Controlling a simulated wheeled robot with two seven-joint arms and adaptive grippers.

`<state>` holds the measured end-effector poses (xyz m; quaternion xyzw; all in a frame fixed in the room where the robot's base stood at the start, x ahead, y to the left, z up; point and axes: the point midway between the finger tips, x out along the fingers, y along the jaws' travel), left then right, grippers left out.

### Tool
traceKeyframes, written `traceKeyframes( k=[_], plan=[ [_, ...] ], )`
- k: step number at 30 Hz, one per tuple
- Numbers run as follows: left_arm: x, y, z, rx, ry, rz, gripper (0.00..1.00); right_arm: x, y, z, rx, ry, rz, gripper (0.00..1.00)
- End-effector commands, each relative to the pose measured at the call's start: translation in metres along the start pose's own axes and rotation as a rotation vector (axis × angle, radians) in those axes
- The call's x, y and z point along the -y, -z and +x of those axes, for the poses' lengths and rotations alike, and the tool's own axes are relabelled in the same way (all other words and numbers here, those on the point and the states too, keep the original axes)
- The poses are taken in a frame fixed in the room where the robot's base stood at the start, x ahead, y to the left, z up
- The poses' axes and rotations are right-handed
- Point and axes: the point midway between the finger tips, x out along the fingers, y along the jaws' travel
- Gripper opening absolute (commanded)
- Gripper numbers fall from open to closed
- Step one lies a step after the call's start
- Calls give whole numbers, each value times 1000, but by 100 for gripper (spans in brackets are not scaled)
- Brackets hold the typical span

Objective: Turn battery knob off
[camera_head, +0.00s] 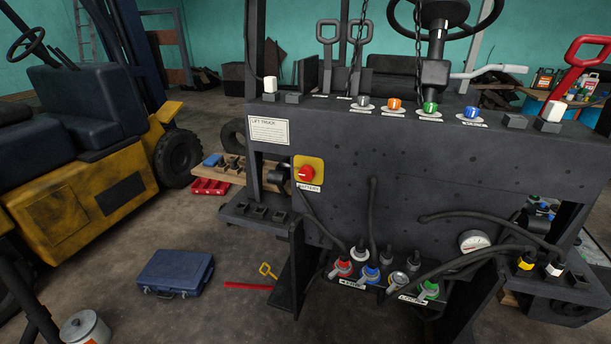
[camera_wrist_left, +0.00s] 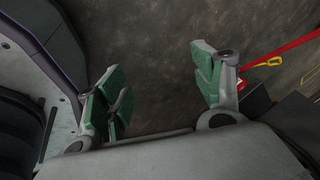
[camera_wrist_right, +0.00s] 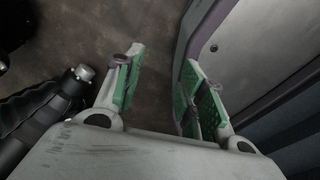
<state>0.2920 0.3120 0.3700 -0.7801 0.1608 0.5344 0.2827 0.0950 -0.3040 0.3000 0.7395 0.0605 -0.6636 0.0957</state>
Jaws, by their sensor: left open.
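The battery knob (camera_head: 306,174) is a red round knob on a yellow plate (camera_head: 318,162). It sits on the left part of the dark forklift panel (camera_head: 400,165), above a small "BATTERY" label (camera_head: 308,187). Its exact setting is too small to read. Neither gripper shows in the head view, so the knob is clear of both. My left gripper (camera_wrist_left: 158,68) is open and empty above the floor in the left wrist view. My right gripper (camera_wrist_right: 163,66) is open and empty in the right wrist view, its green-padded fingers apart over the floor.
Coloured knobs (camera_head: 394,104) line the panel top. Hoses and several coloured connectors (camera_head: 371,274) sit below, with a gauge (camera_head: 474,241) at right. A blue case (camera_head: 176,272) and a red bar (camera_head: 248,286) lie on the floor. A yellow forklift (camera_head: 95,200) stands left.

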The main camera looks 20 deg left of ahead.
Motion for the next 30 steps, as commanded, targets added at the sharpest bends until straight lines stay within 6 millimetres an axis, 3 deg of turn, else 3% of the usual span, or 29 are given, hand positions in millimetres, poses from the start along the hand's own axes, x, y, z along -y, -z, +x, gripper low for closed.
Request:
traceKeyframes(
  k=[1, 8, 14, 23, 30],
  plan=[
    [18, 22, -4, -30, 25, 50, 67, -2, 4, 0, -4, -2, 0, 40],
    [89, 116, -34, -137, 148, 298, 67, -4, 9, -2, -11, -4, -1, 40],
    [143, 194, -77, -209, 276, 506, 67, -2, 3, -4, -3, -2, -1, 40],
    [211, 300, -167, -279, 503, 805, 67, 8, -11, -6, 13, 9, 1, 40],
    [251, 372, -258, -297, 710, 1024, 67, 17, -8, -8, 10, 18, 4, 40]
  ],
)
